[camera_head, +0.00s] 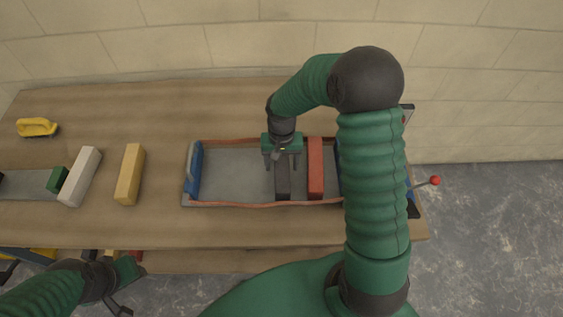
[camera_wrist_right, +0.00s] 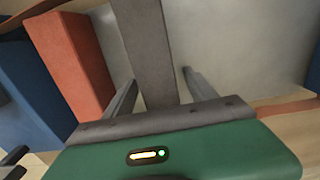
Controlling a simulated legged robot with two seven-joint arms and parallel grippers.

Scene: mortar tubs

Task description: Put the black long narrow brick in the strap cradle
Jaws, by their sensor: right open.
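The black long narrow brick (camera_head: 283,186) lies lengthwise in the strap cradle (camera_head: 228,180), left of the red brick (camera_head: 316,170). The cradle has a grey floor, blue end pieces and reddish straps along its sides. My right gripper (camera_head: 281,164) is open at the far end of the black brick. In the right wrist view the brick (camera_wrist_right: 146,45) runs between the two spread fingers (camera_wrist_right: 160,92), with a wider gap on its right. I cannot tell whether the brick touches the cradle floor. My left gripper (camera_head: 122,290) is low at the left, its jaws unclear.
On the wooden table (camera_head: 80,115), left of the cradle, are a yellow brick (camera_head: 130,174), a whitish brick (camera_head: 80,177), a small green block (camera_head: 58,179) and a yellow-handled brush (camera_head: 37,127). A red-knobbed lever (camera_head: 435,180) sticks out at right.

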